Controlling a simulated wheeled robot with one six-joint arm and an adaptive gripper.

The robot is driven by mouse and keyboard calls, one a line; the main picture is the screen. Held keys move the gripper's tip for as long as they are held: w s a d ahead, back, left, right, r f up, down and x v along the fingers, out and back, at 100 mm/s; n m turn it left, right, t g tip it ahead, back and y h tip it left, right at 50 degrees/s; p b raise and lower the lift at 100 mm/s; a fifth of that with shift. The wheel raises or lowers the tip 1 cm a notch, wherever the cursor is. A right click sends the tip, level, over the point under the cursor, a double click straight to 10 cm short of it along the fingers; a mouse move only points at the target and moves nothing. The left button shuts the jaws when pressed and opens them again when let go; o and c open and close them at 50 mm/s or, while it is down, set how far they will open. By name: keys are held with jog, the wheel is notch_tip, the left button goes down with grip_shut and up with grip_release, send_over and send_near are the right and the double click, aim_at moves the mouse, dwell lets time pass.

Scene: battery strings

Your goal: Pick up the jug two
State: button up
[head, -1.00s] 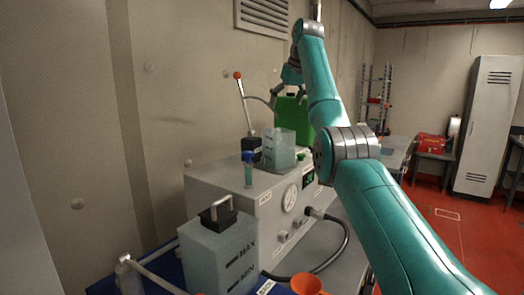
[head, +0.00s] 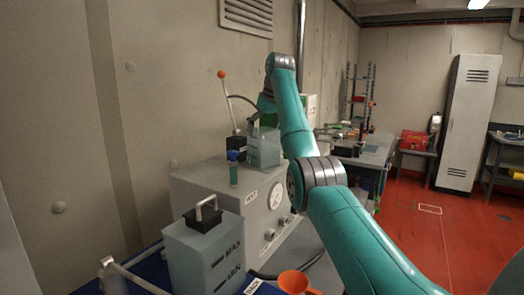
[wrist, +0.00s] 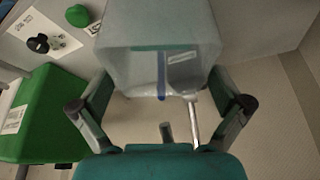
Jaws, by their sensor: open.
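Two pale translucent jugs show in the head view. One with MAX and MIN marks and a dark handle (head: 207,255) stands at the front. A smaller-looking one (head: 264,150) stands on top of the grey machine; neither name is readable, so I cannot tell which is jug two. In the wrist view a translucent jug (wrist: 160,28) fills the upper middle, between my open gripper's (wrist: 160,98) two fingers. I cannot tell whether the fingers touch it. In the head view my gripper is mostly hidden behind my arm, near the machine-top jug.
A green canister (wrist: 40,118) is close left of my gripper in the wrist view. An orange funnel (head: 293,282) is at the front. Red floor is open at right.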

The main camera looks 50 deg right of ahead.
jog(key=shift+w+d+f, duration=0.1)
jog(key=shift+w+f, duration=0.15)
jog(key=shift+f, duration=0.3)
jog(key=shift+c, duration=0.3)
jog(key=c, duration=1.2)
jog(key=shift+c, duration=1)
jog(key=shift+r, duration=0.2)
